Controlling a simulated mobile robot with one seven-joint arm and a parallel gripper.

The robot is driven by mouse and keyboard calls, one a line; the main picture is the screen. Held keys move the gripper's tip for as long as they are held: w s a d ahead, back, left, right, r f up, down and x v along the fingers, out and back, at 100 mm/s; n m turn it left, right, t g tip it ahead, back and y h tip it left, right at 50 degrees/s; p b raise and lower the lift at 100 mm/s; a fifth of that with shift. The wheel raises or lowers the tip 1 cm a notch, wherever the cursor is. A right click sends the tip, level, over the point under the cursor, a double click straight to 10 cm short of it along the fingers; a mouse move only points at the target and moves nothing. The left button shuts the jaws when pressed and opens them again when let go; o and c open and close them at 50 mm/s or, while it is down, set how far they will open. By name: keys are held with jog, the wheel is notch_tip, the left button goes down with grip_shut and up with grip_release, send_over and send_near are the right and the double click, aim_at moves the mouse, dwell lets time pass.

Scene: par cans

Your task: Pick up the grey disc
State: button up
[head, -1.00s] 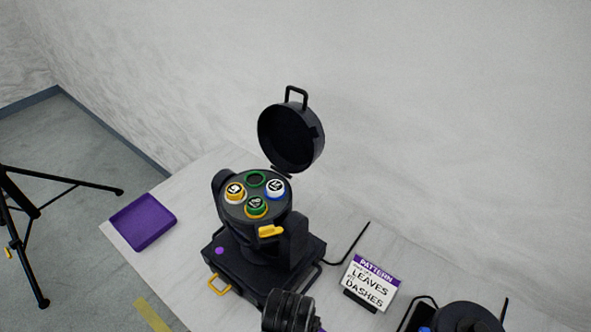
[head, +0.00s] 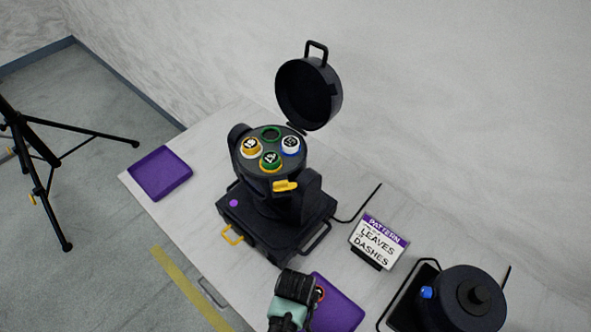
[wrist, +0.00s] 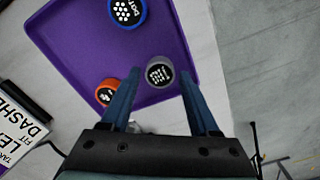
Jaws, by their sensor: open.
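The grey disc (wrist: 159,72) has a dark face with white markings and lies on a purple tray (wrist: 77,50) in the wrist view. My gripper (wrist: 160,86) is open, with its two blue fingers pointing toward the tray. The grey disc appears between the fingertips in the picture; I cannot tell the gap in depth. A blue disc (wrist: 127,13) lies near the top of the view, and an orange disc (wrist: 106,92) is left of the fingers. In the head view the grey disc is not visible; the tray (head: 338,310) is partly hidden by my arm.
A black par can (head: 270,215) with its lid open holds several coloured discs. A pattern sign (head: 379,242) stands right of it, and a closed black can (head: 462,300) is at the lower right. An empty purple tray (head: 160,173) is at the left. A tripod (head: 45,150) stands beyond.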

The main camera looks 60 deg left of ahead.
jog(key=shift+f, duration=0.65)
grip_shut()
jog(key=shift+r, duration=0.15)
